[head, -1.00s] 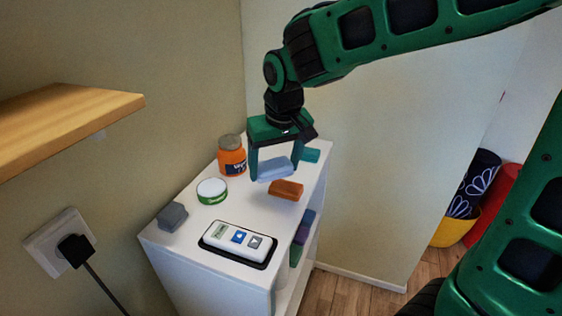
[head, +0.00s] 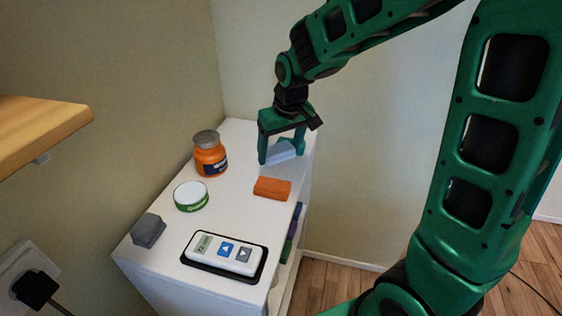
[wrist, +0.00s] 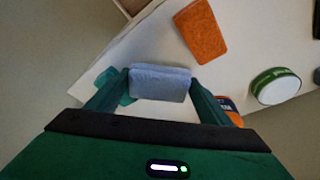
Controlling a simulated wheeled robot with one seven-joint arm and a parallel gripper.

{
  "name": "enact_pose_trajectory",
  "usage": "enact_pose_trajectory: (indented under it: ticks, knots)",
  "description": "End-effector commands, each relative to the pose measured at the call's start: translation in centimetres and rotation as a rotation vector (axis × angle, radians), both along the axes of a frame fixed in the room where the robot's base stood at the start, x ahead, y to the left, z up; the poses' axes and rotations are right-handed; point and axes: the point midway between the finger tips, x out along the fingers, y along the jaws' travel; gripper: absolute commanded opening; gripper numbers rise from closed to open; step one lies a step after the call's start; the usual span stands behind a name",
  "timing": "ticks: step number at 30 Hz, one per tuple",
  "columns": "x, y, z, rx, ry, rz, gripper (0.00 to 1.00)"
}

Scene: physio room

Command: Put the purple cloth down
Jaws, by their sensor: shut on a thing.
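My gripper (head: 282,157) is shut on a pale blue, slightly lavender folded cloth (head: 285,152), over the far end of the white cabinet top (head: 228,215). In the wrist view the cloth (wrist: 160,83) lies level between both fingers. I cannot tell whether its underside touches the top. A purple item (head: 296,213) shows on the shelf below, partly hidden by the cabinet's side. An orange folded cloth (head: 272,188) lies in front of the held one. A teal cloth (wrist: 112,85) is close beside it, mostly hidden by my gripper.
An orange jar with a grey lid (head: 210,155), a green and white tin (head: 190,196), a grey block (head: 148,230) and a white device on a black tray (head: 223,253) stand on the top. The wall is close behind; a wooden shelf (head: 40,130) juts out at left.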

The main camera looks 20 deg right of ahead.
Motion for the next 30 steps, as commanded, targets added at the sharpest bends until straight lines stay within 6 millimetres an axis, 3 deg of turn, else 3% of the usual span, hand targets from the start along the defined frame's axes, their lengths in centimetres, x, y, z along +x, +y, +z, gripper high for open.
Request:
enact_pose_trajectory:
  ticks: [4, 15, 27, 28, 30]
  knots:
    - [0.5, -1.2, -0.7, -0.001, 0.001, -0.002, 0.4]
    - [0.5, -1.3, -4.6, 0.0, 0.002, -0.001, 0.4]
    - [0.5, -1.3, -5.1, -0.001, 0.001, -0.001, 0.4]
    - [0.5, -1.3, -5.0, -0.001, 0.0, -0.001, 0.81]
    - [0.5, -1.3, -5.0, -0.001, 0.0, -0.001, 0.92]
